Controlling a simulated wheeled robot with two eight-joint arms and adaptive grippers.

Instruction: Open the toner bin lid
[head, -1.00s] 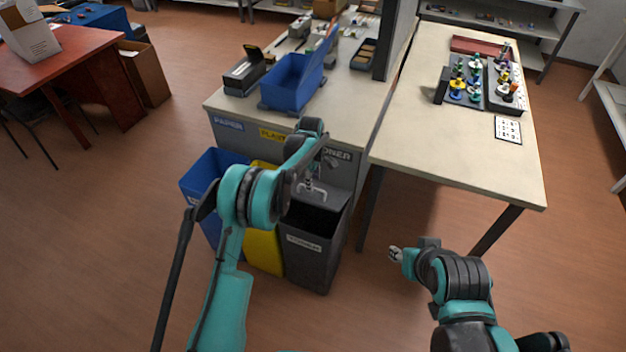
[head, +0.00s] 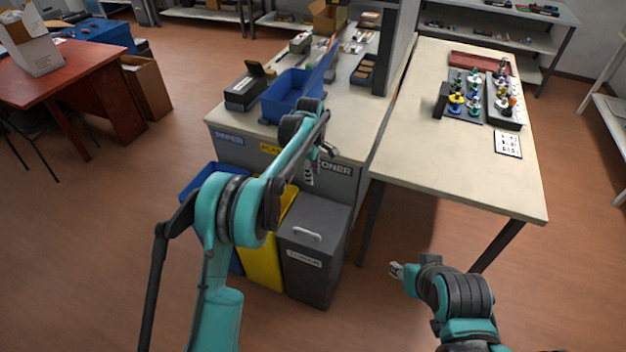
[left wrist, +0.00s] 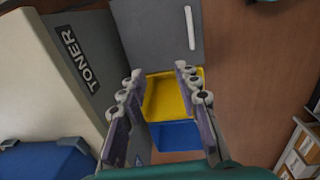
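The dark grey toner bin (head: 312,262) stands in front of the bench. Its grey lid (head: 325,217) lies flat and shut, with a light bar handle (head: 307,234) on top. In the left wrist view the lid (left wrist: 155,30) and handle (left wrist: 190,28) show at the top, beyond the fingertips. My left gripper (head: 318,166) is above the back of the lid, apart from the handle. In the left wrist view this gripper (left wrist: 158,76) is open and empty. My right gripper (head: 397,270) is right of the bin, touching nothing; its fingers are too small to read.
A yellow bin (head: 262,252) and a blue bin (head: 192,184) stand left of the toner bin. The bench front (head: 230,148) with its labels is close behind my left gripper. A second table (head: 440,150) stands right. The floor between the bin and my right gripper is clear.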

